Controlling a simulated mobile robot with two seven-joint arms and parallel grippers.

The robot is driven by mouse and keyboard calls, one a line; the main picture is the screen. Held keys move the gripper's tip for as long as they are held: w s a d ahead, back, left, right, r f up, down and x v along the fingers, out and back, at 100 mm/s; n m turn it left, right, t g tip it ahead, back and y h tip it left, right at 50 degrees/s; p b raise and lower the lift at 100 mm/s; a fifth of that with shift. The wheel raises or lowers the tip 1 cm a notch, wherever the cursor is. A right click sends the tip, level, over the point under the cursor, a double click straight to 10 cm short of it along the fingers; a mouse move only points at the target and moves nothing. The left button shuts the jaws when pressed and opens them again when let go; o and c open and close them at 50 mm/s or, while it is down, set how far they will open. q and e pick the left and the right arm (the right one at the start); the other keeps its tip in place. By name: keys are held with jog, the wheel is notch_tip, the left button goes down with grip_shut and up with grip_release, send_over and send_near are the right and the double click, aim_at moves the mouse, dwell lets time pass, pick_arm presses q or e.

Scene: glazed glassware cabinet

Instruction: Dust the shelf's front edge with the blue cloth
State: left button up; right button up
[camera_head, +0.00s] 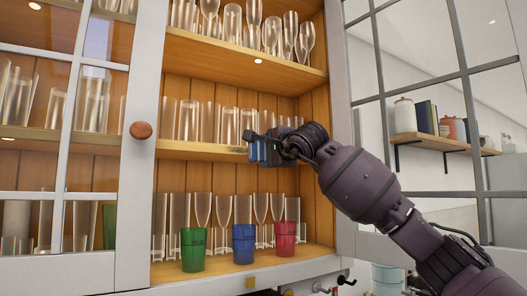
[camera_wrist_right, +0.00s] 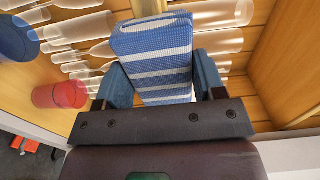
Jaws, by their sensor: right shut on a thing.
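The blue cloth (camera_wrist_right: 152,60) with white stripes is clamped between the two fingers of my right gripper (camera_wrist_right: 162,80) in the right wrist view. In the head view my right gripper (camera_head: 268,147) is at the right part of the middle shelf's front edge (camera_head: 200,152). A small blue patch of the cloth (camera_head: 258,152) shows there, against or just in front of the edge; I cannot tell whether it touches. The gripper hides the edge behind it. My left gripper is not in view.
Clear glasses line the shelves. A closed glazed door (camera_head: 139,180) is at left; an open glazed door (camera_head: 342,130) is at right, behind my arm.

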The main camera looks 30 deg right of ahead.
jog(key=shift+w+a+b, duration=0.2)
jog(key=shift+a+b, duration=0.15)
jog(key=shift+a, duration=2.55)
jog(key=shift+w+a+b, duration=0.15)
jog(key=shift+a+b, duration=0.2)
jog(key=shift+a, duration=2.55)
jog(key=shift+s, duration=0.1)
jog(key=shift+s+f+b, duration=0.1)
jog(key=shift+s+b, duration=0.4)
jog(key=b, duration=0.2)
send_near(223, 149)
jog(key=shift+w, duration=0.45)
